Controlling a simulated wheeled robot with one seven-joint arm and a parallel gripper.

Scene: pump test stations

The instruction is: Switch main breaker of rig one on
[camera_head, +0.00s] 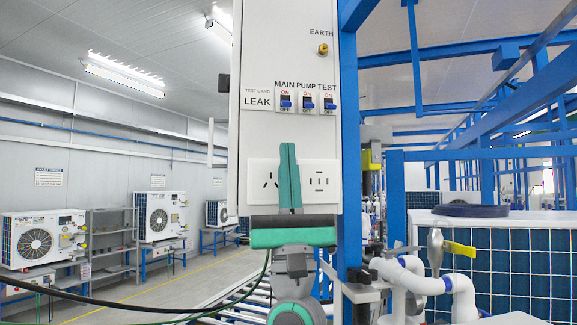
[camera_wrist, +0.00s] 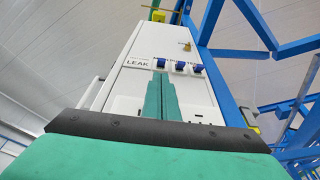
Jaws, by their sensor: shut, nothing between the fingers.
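The white control panel (camera_head: 290,55) stands upright ahead of me. It carries three small breakers in a row under the words MAIN, PUMP and TEST. The main breaker (camera_head: 286,102) is the leftmost; its blue lever sits low, at the OFF side. The pump breaker (camera_head: 308,103) and test breaker (camera_head: 329,104) look the same. In the wrist view the main breaker (camera_wrist: 161,63) shows just beyond the fingertips. My gripper (camera_head: 288,147) has its teal fingers shut and empty, pointing up in front of the panel, with the tips below the main breaker. Contact cannot be told.
A LEAK card (camera_head: 258,101) is left of the breakers. Sockets (camera_head: 322,180) sit lower on the panel, partly behind my gripper. A brass earth stud (camera_head: 322,49) is above. A blue post (camera_head: 350,130) runs along the right side; white pipes (camera_head: 420,282) stand lower right.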

